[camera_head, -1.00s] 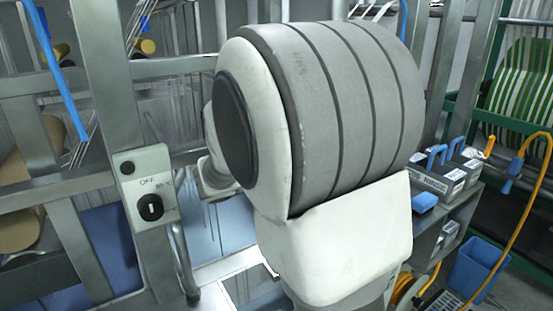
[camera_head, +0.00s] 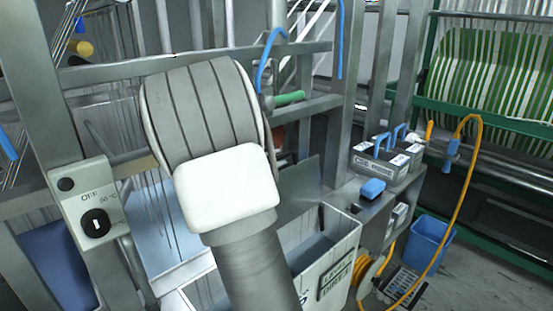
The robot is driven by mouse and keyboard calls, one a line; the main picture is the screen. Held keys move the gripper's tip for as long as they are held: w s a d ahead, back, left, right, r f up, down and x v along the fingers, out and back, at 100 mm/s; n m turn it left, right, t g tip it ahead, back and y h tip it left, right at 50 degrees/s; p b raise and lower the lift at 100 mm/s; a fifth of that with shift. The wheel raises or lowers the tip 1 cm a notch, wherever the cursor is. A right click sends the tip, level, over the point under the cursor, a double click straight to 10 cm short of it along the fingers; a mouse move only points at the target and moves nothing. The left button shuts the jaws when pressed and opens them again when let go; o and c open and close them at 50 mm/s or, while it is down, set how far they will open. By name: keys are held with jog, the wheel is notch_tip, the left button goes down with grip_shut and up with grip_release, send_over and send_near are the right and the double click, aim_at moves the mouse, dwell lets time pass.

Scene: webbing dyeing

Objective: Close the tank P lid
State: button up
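A white tank (camera_head: 345,255) with a dark label plate (camera_head: 335,277) on its front stands right of my arm. Its top is at least partly open, and a grey-blue inside shows. A flat grey panel (camera_head: 302,185) stands tilted up at the tank's back edge and looks like a raised lid. No letter P can be read, so I cannot tell for sure which tank this is. My own arm covers the tank's left part. My gripper is out of view, hidden behind or beyond my arm.
A switch box (camera_head: 88,210) with a black knob is on the left post. A shelf (camera_head: 385,205) at right holds grey boxes (camera_head: 380,160) and a blue block (camera_head: 372,188). A blue bin (camera_head: 430,243) and a yellow hose (camera_head: 455,215) are at right. A green handle (camera_head: 290,98) shows above.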

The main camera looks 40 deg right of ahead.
grip_shut()
dwell(1.4)
